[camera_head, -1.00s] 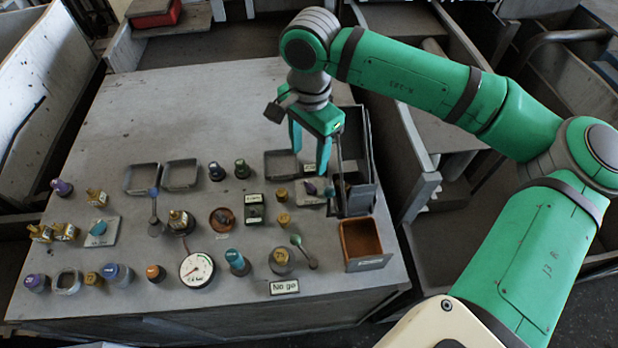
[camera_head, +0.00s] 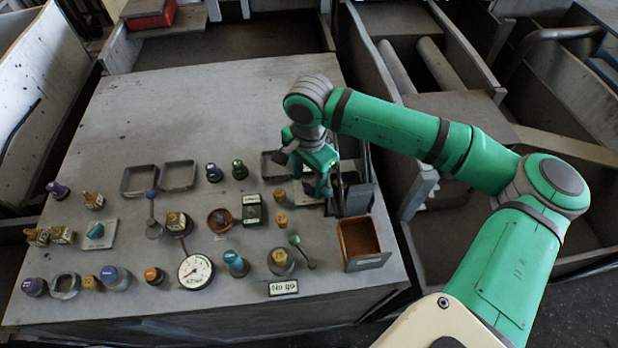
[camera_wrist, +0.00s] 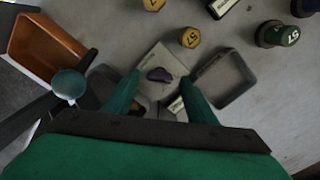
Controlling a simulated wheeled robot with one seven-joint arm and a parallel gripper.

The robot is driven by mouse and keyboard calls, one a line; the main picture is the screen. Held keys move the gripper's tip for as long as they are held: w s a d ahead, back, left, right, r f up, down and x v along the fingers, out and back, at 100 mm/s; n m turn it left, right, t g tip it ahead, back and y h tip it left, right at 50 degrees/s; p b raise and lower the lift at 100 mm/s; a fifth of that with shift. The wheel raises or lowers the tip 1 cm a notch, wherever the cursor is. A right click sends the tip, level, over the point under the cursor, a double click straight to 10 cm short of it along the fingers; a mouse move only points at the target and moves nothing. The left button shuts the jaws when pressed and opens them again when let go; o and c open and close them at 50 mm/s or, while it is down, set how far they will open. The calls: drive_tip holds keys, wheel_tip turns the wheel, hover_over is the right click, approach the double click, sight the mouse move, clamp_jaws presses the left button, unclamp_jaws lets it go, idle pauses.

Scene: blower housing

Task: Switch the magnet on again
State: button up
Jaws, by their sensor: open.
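A purple knob (camera_wrist: 160,75) sits on a light grey square plate (camera_wrist: 158,58) in the wrist view. The plate's small lettering is too blurred to read, so I cannot confirm that it is the magnet's switch. My gripper (camera_head: 322,192) is low over this plate at the right of the bench and hides the knob in the head view. In the wrist view its two green fingers (camera_wrist: 160,95) stand apart, one on each side of the knob, with nothing between them in grip. A similar plate with a teal knob (camera_head: 96,231) lies at the left of the bench.
Close to my gripper are an orange-brown bin (camera_head: 345,222), a dark lever with a teal ball (camera_wrist: 68,84), a grey tray (camera_wrist: 242,78) and yellow knobs (camera_wrist: 188,37). A round gauge (camera_head: 195,270) and several knobs fill the front. The bench's back is clear.

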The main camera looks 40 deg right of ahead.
drive_tip(key=c, duration=1.1)
drive_tip(key=shift+m, duration=0.4)
drive_tip(key=m, duration=0.8)
drive_tip(key=shift+s+d, duration=0.1)
drive_tip(key=shift+s, duration=0.05)
drive_tip(key=shift+m, duration=1.8)
